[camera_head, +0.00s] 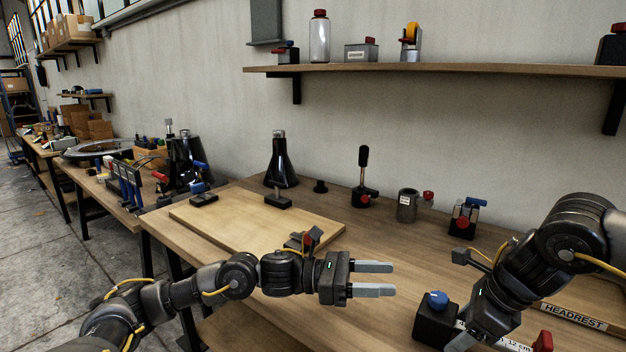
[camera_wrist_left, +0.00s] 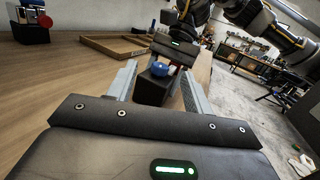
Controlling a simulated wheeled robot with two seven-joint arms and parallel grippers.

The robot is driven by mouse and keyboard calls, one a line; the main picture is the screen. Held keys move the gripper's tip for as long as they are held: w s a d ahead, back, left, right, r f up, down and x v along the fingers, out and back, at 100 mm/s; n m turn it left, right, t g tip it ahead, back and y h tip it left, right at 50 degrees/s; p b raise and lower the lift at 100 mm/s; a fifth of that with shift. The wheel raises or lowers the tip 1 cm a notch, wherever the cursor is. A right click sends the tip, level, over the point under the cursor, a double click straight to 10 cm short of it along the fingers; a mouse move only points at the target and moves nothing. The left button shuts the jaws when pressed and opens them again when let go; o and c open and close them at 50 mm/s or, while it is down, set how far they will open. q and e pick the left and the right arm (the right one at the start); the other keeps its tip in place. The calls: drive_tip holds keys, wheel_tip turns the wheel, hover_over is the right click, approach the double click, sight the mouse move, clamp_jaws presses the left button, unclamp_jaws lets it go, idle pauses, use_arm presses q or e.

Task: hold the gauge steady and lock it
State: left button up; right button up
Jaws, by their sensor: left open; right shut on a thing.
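The gauge is a black block (camera_head: 432,328) with a blue knob (camera_head: 437,300) on top, a white scale strip marked in cm (camera_head: 510,345) and a red end piece (camera_head: 543,342). It stands at the bottom right of the head view. My right gripper (camera_head: 466,340) reaches down and is shut on the gauge beside the block; the exact contact is partly hidden. My left gripper (camera_head: 390,278) is open and empty, left of and above the gauge. In the left wrist view the black block (camera_wrist_left: 150,92) with its blue knob (camera_wrist_left: 159,69) appears between the open fingers, beyond them.
A wooden frame labelled HEADREST (camera_head: 573,316) lies at the right. A pale board (camera_head: 240,232) lies at the left of the bench (camera_head: 365,230). A black-handled lever (camera_head: 364,180), a grey cup (camera_head: 407,206) and a red-and-blue device (camera_head: 465,217) stand along the back.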

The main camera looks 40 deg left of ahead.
use_arm(q)
drive_tip(key=w+a+r+n+t, duration=0.1)
drive_tip(key=a+r+n+t, duration=0.1)
drive_tip(key=r+n+t, duration=0.3)
drive_tip(key=w+a+r+n+t, duration=0.2)
drive_tip(key=r+n+t, duration=0.2)
drive_tip(key=r+n, duration=0.15)
drive_tip(key=a+r+n+t+y, duration=0.2)
drive_tip(key=a+n+t+y, duration=0.2)
drive_tip(key=a+n+y, duration=0.2)
drive_tip(key=s+a+r+n+t+y, duration=0.1)
drive_tip(key=a+n+t+y, duration=0.4)
drive_tip(key=n, duration=0.5)
drive_tip(key=shift+a+r+n+y, duration=0.35)
drive_tip(key=shift+a+r+y, duration=0.2)
drive_tip(key=shift+r+y, duration=0.5)
drive_tip(key=shift+s+f, duration=0.1)
drive_tip(key=shift+f, duration=0.1)
